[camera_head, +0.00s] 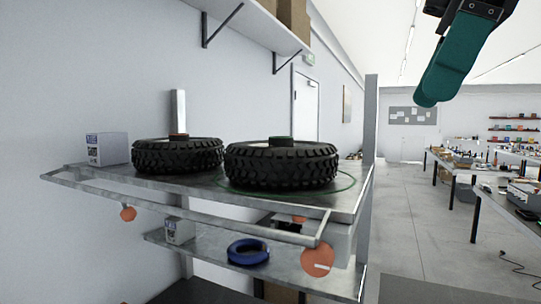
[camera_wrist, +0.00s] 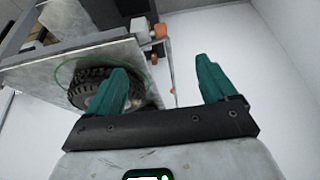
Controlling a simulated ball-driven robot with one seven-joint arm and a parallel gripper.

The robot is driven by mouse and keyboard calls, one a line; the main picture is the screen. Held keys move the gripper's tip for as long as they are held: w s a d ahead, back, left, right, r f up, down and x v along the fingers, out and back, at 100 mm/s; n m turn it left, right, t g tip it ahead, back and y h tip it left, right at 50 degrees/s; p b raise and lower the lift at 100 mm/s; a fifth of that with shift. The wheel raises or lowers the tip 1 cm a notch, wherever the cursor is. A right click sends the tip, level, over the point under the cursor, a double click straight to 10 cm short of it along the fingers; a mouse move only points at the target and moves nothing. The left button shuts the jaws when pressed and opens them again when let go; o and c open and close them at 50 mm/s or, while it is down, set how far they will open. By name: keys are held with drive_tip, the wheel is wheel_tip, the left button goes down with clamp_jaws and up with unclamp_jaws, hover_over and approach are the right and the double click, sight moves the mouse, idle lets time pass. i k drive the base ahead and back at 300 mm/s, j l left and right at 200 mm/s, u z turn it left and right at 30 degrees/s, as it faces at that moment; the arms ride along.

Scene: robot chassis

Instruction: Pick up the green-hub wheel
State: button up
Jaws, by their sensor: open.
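The green-hub wheel (camera_head: 281,165) lies flat on the right part of the cart's metal top (camera_head: 195,188) in the head view. It has a black knobby tyre and a dark green hub standing up in the middle, and a thin green ring is marked around it. In the wrist view the wheel (camera_wrist: 84,88) shows at left, partly hidden behind a finger. My gripper (camera_wrist: 161,64) is open and empty, with two teal fingers spread wide. In the head view a teal finger (camera_head: 455,62) shows high at upper right, well apart from the wheel.
A second black wheel with a red-orange hub (camera_head: 178,154) lies close to the left. A small white box (camera_head: 107,149) stands at the cart's left end. A metal post (camera_head: 369,140) rises at its right edge. A blue ring (camera_head: 248,252) lies on the lower shelf.

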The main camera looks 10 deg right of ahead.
sight(284, 163)
drive_tip(key=i+j, duration=0.15)
drive_tip(key=i, duration=0.4)
drive_tip(key=i+j, duration=0.15)
drive_tip(key=i, duration=0.4)
